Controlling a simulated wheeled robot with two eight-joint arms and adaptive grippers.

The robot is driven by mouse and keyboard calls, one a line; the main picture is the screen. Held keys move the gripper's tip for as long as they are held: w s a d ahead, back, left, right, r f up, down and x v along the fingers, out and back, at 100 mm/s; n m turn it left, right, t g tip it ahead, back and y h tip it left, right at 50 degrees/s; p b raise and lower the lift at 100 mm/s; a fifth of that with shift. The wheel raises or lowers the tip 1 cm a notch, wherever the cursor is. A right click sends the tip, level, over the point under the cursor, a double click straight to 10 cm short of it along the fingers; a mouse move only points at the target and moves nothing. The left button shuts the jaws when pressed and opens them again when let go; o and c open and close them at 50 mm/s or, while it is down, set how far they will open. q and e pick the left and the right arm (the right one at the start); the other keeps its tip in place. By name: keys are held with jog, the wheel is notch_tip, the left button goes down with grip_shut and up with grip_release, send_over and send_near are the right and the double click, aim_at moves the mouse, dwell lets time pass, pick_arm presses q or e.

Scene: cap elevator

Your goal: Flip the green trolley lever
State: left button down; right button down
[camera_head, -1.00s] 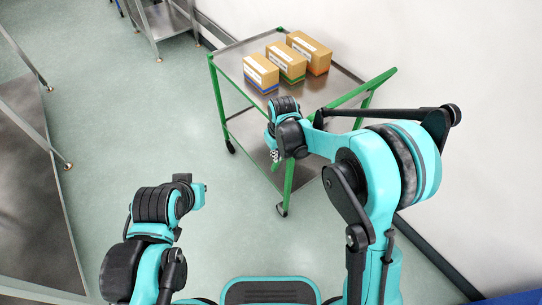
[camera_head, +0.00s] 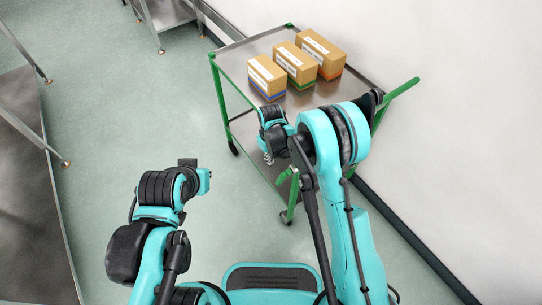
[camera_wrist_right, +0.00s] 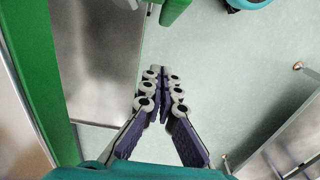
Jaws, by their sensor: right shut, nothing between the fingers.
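The green-framed trolley (camera_head: 219,91) stands ahead, near the wall. A short green piece (camera_head: 284,177), probably the lever, sticks out by its near leg. My right gripper (camera_head: 268,158) is low beside the trolley's near side, partly hidden by its own wrist. In the right wrist view, my right gripper (camera_wrist_right: 160,72) is shut and empty. A green part (camera_wrist_right: 174,10), possibly the lever, shows beyond its fingertips at the top edge, apart from them. A green trolley bar (camera_wrist_right: 40,80) runs along the left. My left arm is at lower left; its fingers cannot be made out.
Three cardboard boxes (camera_head: 295,62) stand on the trolley's top shelf. A green handle (camera_head: 401,87) sticks out at its right. The wall (camera_head: 470,130) lies to the right. A steel table (camera_head: 30,190) is at left. The floor (camera_head: 125,115) between is clear.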

jog(key=s+d+f+b, duration=0.2)
jog(key=s+f+b, duration=0.1)
jog(key=f, duration=0.2)
jog(key=shift+f, duration=0.25)
jog(key=shift+d, duration=0.1)
jog(key=shift+s+d+f+b, duration=0.35)
jog(key=shift+s+d+f, duration=0.05)
jog(key=shift+s, duration=0.1)
jog(key=shift+s+r, duration=0.1)
